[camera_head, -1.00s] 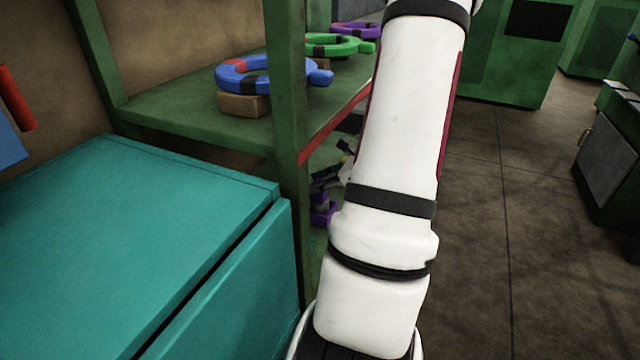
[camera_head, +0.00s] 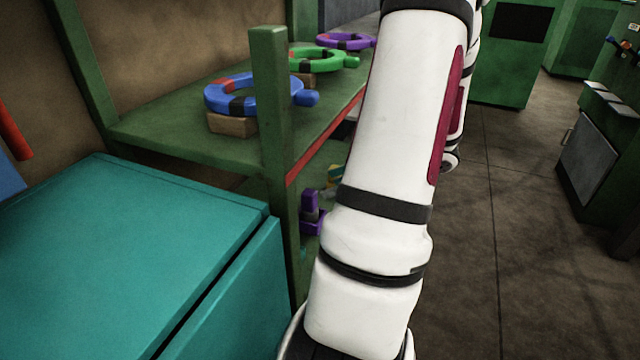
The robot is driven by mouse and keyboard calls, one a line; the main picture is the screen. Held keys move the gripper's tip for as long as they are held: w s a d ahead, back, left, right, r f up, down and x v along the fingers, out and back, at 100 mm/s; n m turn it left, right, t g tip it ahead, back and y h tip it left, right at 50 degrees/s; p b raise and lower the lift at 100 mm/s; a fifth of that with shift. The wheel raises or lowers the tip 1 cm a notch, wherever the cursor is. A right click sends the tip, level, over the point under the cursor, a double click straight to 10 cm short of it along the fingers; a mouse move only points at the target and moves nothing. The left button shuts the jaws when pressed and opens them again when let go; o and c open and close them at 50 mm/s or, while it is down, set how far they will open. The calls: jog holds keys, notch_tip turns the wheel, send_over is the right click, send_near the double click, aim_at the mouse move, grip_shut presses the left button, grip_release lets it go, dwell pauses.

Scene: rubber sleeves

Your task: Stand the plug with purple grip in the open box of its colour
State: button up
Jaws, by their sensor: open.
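A purple object with a dark band (camera_head: 311,207) shows on the lower level of the green shelf, just right of the front post. Its upper part stands upright above a wider purple part, and my arm partly covers it. I cannot tell whether this is the plug, its box, or both together. My gripper is out of sight. My white arm fills the middle of the view and hides much of the lower shelf.
The green shelf (camera_head: 165,140) carries a blue ring (camera_head: 228,102), a green ring (camera_head: 322,66) and a purple ring (camera_head: 345,41). A teal cabinet (camera_head: 120,250) stands at the front left. Open floor (camera_head: 510,230) lies right of my arm, with a green cabinet (camera_head: 590,165) beyond.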

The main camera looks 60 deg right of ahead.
jog(key=v, duration=0.3)
jog(key=shift+s+r+p, duration=0.15)
jog(key=shift+s+p, duration=0.05)
jog(key=shift+p, duration=0.15)
dwell(0.4)
